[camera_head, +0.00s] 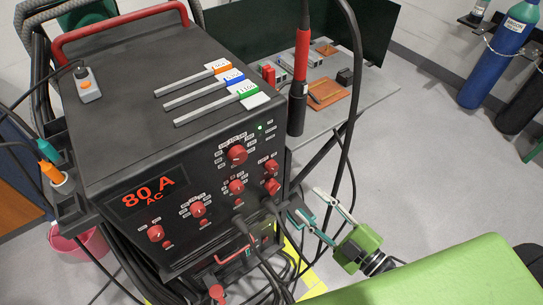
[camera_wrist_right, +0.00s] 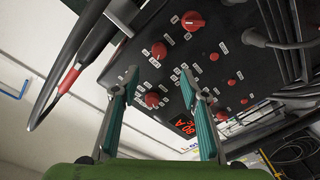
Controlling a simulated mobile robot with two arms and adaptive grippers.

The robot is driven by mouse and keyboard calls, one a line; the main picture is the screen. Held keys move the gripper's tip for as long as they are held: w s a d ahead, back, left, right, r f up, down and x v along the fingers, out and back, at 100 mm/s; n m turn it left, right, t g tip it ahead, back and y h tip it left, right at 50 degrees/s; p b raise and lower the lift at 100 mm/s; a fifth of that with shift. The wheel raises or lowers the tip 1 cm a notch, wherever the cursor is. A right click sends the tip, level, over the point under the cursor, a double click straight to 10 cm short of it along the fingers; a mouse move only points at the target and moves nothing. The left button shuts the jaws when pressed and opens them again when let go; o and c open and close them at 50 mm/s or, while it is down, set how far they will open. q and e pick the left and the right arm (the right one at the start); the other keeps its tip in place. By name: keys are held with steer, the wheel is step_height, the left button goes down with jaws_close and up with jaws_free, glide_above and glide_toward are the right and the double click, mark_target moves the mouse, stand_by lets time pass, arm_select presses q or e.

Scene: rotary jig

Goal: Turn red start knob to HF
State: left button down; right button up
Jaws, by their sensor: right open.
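The black welding machine's front panel carries several red knobs with small labels; I cannot read which one is the start knob or where HF is. In the head view, one red knob (camera_head: 237,154) is at the upper right, two more (camera_head: 271,166) (camera_head: 272,187) are near the right edge, and others (camera_head: 236,187) (camera_head: 198,209) are lower left. My right gripper (camera_head: 304,200) is open and empty, just right of the panel's right edge. In the right wrist view its teal-padded fingers (camera_wrist_right: 158,75) point at the panel, with a red knob (camera_wrist_right: 152,100) seen between them and another (camera_wrist_right: 159,50) beyond.
The red "80 A" display (camera_head: 147,192) is left on the panel. Black cables run from the panel's lower front. A red-and-black torch (camera_head: 301,75) stands by the machine's right side. A grey table (camera_head: 370,100) is behind, and gas bottles (camera_head: 497,55) stand far right.

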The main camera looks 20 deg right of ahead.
mark_target(274, 170)
arm_select(q)
steer(key=shift+s+a+r+p, duration=0.1)
steer(key=shift+a+r+p, duration=0.05)
steer(key=shift+r+p, duration=0.4)
steer(key=shift+s+a+r+p, duration=0.1)
steer(key=shift+r+p, duration=0.35)
steer(key=shift+r, duration=0.05)
arm_select(e)
steer(key=x, duration=1.3)
steer(key=shift+w+a+r, duration=0.2)
steer(key=shift+w+a, duration=0.05)
steer(key=shift+a, duration=0.05)
arm_select(q)
steer(key=shift+d, duration=0.1)
arm_select(e)
steer(key=c, duration=1.1)
